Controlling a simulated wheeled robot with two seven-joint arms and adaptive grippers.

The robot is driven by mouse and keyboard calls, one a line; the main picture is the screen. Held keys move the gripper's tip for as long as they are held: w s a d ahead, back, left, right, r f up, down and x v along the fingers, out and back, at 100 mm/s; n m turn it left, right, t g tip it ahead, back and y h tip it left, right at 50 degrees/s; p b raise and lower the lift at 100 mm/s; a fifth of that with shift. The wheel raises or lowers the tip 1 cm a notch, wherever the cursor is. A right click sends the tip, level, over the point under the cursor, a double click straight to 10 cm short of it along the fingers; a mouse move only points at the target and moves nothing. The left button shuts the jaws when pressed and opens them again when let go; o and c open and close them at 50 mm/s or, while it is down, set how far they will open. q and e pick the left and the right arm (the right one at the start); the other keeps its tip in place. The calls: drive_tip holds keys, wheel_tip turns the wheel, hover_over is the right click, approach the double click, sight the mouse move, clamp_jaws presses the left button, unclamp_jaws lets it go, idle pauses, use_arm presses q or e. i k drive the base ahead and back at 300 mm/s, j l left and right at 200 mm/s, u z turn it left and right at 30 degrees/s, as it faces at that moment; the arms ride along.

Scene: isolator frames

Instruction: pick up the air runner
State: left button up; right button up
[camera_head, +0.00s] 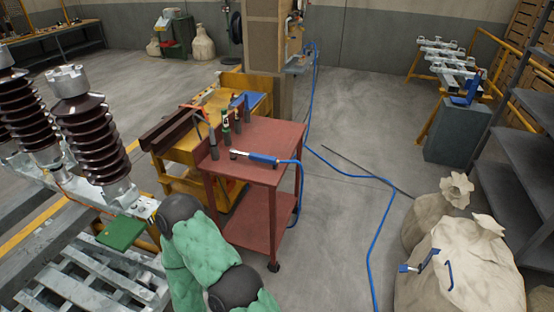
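The air runner (263,158), a tool with a blue body and a silver head pointing left, lies on the top of the red cart (283,139). A blue hose (374,240) leaves its right end, hangs beside the cart and runs over the floor. The tool lies near the cart's front edge, with nothing covering it. Green-covered arm links with black rounded joints, which look like mine, show at the bottom left of the cart.
Several dark upright tools (226,128) stand on the cart behind the air runner. A yellow workbench (188,150) adjoins the cart. Brown ribbed insulators (92,135) stand at left. Pale sacks (465,270) fill the lower right. Floor right of the cart is open, crossed by hose.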

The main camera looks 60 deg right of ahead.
sight(261, 158)
drive_tip(key=z, duration=2.1)
drive_tip(key=i+j+z, duration=0.15)
drive_tip(key=z, duration=0.3)
drive_tip(key=i+j+z, duration=0.4)
drive_tip(key=k+l, duration=0.05)
drive_tip(key=l, duration=0.05)
